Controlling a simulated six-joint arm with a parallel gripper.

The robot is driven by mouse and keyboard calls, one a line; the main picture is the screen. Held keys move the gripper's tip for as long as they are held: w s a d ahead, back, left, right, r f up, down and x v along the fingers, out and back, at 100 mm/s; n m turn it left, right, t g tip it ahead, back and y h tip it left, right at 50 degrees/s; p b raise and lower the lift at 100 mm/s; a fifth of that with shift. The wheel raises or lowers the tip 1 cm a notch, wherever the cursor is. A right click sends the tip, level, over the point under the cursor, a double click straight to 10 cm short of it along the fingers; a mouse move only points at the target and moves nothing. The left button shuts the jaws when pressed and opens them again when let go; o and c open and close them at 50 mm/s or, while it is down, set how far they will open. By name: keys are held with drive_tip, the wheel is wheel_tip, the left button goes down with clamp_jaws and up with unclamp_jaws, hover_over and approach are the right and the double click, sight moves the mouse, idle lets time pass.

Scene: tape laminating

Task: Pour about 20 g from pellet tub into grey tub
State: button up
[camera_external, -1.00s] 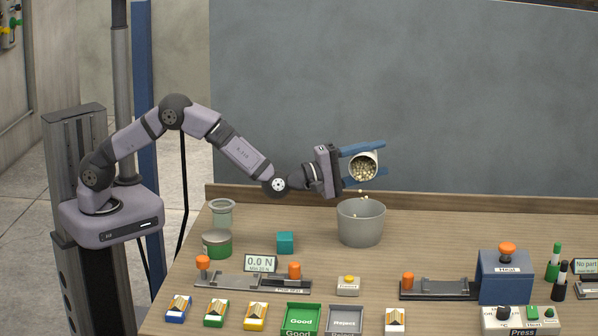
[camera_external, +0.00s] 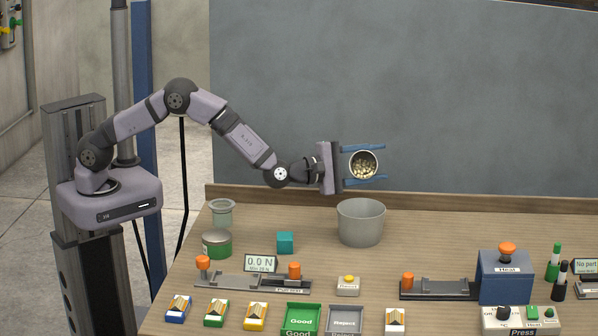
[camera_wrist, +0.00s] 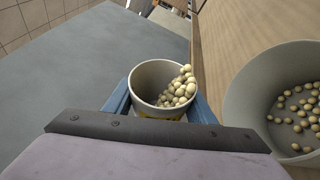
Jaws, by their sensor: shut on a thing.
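My gripper (camera_external: 364,164) is shut on the pellet tub (camera_external: 352,165), a small white tub held between blue fingers above the grey tub (camera_external: 361,223). The pellet tub is tilted, with its mouth towards the external camera, and holds many cream pellets (camera_external: 363,168). In the wrist view the pellet tub (camera_wrist: 143,80) has pellets (camera_wrist: 180,90) heaped to one side near its rim. The grey tub (camera_wrist: 240,95) stands on the table; several loose pellets (camera_wrist: 300,108) lie on its floor. No pellets are seen falling now.
A green-banded tin (camera_external: 216,243), a clear grey-green container (camera_external: 221,213) and a teal cube (camera_external: 285,243) stand left of the grey tub. Fixtures, a blue press (camera_external: 505,278), small cartons and two trays (camera_external: 345,319) fill the front. The table behind the grey tub is clear.

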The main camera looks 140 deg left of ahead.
sight(371, 172)
drive_tip(key=shift+s+a+f+n+b, duration=0.2)
drive_tip(key=shift+f+n+b, duration=0.2)
drive_tip(key=shift+n+b, duration=0.3)
wheel_tip(371, 172, down, 2)
drive_tip(key=n+h+b, duration=0.2)
drive_tip(key=n+b, duration=0.1)
drive_tip(key=b, duration=0.2)
drive_tip(key=shift+s+a+b, duration=0.15)
drive_tip(key=shift+b, duration=0.2)
drive_tip(key=shift+s+a+f+n+h+b, duration=0.2)
drive_tip(key=shift+f+n+h+b, duration=0.15)
drive_tip(key=shift+n+b, duration=0.5)
drive_tip(key=shift+s+a+f+n+t+h+b, duration=0.25)
drive_tip(key=shift+s+a+f+n+h+b, duration=0.45)
drive_tip(key=shift+b, duration=0.45)
drive_tip(key=shift+s+a+f+n+t+h+b, duration=0.2)
drive_tip(key=shift+s+a+f+n+h+b, duration=0.2)
drive_tip(key=shift+f+n+b, duration=0.6)
drive_tip(key=shift+s+a+f+n+t+h+b, duration=0.25)
drive_tip(key=shift+s+a+f+n+h+b, duration=0.5)
drive_tip(key=shift+b, duration=0.55)
drive_tip(key=shift+w+d+r, duration=0.1)
drive_tip(key=shift+w+r, duration=0.05)
drive_tip(key=shift+w, duration=0.05)
